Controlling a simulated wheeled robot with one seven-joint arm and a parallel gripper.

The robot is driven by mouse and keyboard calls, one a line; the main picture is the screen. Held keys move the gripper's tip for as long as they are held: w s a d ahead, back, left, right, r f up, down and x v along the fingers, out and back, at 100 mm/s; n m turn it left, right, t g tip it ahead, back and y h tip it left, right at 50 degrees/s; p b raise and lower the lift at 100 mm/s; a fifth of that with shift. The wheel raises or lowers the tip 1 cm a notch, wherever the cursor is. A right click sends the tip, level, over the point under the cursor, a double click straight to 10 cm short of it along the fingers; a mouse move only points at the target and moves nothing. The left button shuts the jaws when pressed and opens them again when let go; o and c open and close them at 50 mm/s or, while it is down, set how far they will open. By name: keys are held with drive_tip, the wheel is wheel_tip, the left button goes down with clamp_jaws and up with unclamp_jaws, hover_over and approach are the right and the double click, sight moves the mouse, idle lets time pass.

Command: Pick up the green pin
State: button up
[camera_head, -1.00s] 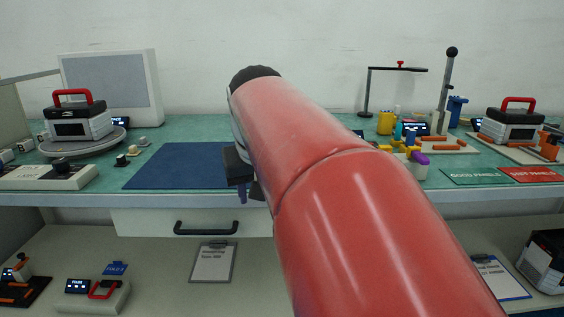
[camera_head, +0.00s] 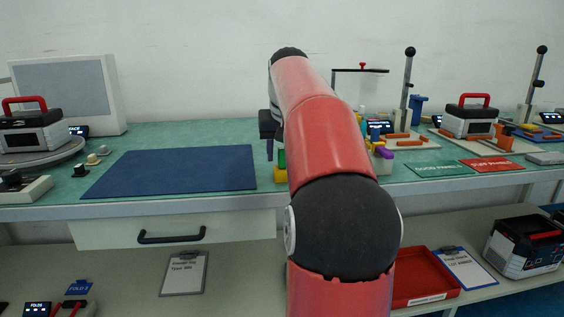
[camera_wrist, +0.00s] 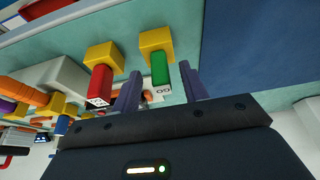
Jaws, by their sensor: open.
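The green pin (camera_wrist: 160,68) shows in the wrist view, with a yellow block (camera_wrist: 155,40) at one end and a pale marked face at the other. My gripper (camera_wrist: 160,90) is open, and its two fingers appear on either side of the pin in that view. I cannot tell whether they touch it. In the head view my gripper (camera_head: 269,150) is over the bench beside the blue mat. A bit of green (camera_head: 281,159) shows just right of it, above a yellow part; my arm hides the rest.
A red pin (camera_wrist: 101,82) with a yellow block stands close beside the green one. The blue mat (camera_head: 175,170) lies left, bare. Right of my arm are a purple-topped part (camera_head: 383,152), a green card (camera_head: 438,169) and a red card (camera_head: 492,165).

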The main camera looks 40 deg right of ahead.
drive_tip(key=shift+x, duration=0.8)
drive_tip(key=shift+c, duration=0.4)
clamp_jaws()
drive_tip(key=shift+a+r, duration=0.1)
drive_tip(key=shift+r, duration=0.05)
